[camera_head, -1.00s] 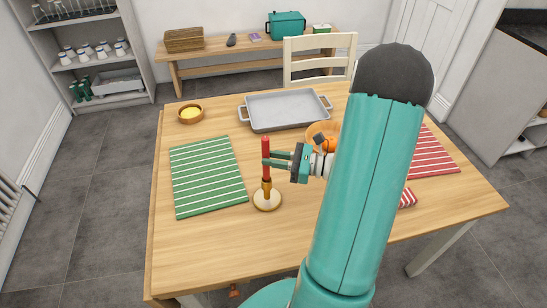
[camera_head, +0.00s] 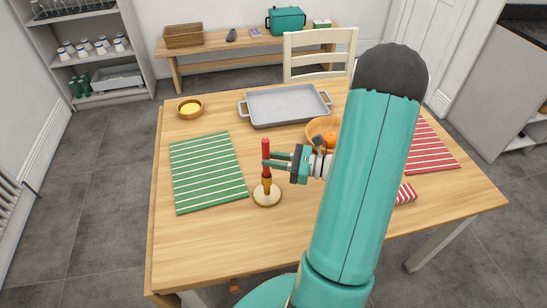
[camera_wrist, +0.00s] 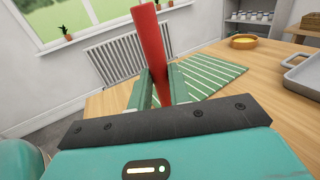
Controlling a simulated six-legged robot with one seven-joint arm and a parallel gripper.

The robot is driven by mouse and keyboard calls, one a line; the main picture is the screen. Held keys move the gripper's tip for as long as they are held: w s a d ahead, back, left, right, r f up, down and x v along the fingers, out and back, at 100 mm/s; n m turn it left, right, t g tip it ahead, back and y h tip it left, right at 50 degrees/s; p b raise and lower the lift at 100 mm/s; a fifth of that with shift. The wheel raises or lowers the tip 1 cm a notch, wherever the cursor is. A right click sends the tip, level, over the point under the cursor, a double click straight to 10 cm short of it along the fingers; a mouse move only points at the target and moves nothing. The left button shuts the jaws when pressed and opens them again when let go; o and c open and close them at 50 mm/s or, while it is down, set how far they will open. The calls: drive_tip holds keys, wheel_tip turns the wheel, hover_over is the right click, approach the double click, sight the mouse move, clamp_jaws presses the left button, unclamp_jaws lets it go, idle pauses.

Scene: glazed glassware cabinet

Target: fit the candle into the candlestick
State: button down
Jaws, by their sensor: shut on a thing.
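The red candle (camera_head: 266,150) stands upright in the head view, right above the candlestick (camera_head: 266,194), which has a wooden stem and a round pale base on the table. My gripper (camera_head: 268,164) is shut on the candle from the right side. In the wrist view the candle (camera_wrist: 153,45) rises between the two fingers (camera_wrist: 160,88). The candle's lower end meets the top of the candlestick in the head view; whether it sits inside the socket cannot be told. The candlestick is hidden in the wrist view.
A green striped placemat (camera_head: 208,172) lies left of the candlestick. A grey tray (camera_head: 285,106), a small yellow-filled bowl (camera_head: 190,109) and a wooden bowl with oranges (camera_head: 322,130) stand farther back. A red striped cloth (camera_head: 432,150) lies right. The table front is clear.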

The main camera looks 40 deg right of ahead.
drive_tip(key=shift+f, duration=1.05)
drive_tip(key=c, duration=1.2)
unclamp_jaws()
drive_tip(key=shift+c, duration=0.2)
drive_tip(key=v, duration=1.4)
drive_tip(key=shift+a, duration=0.1)
